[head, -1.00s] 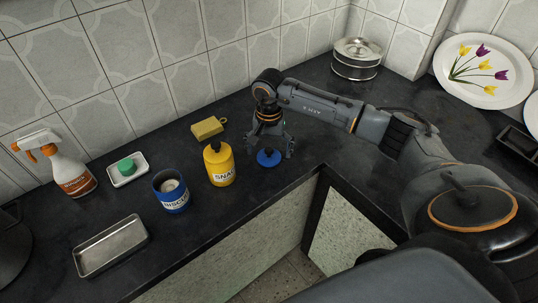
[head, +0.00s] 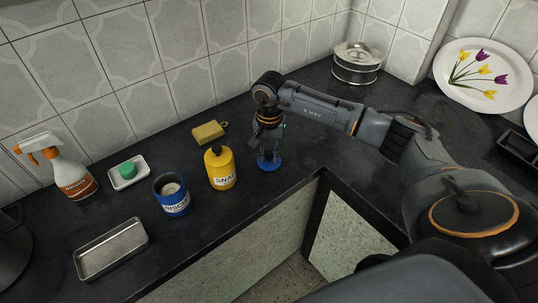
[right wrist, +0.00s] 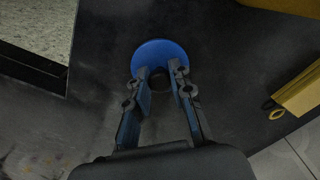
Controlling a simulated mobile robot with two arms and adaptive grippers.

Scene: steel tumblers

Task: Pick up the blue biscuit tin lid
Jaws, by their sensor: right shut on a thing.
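The blue biscuit tin (head: 172,196) stands open to the left, with something pale inside. My left gripper is not in view.
A metal tray (head: 111,248), a soap dish (head: 129,173) and a spray bottle (head: 70,170) are further left. The counter's front edge is near the lid.

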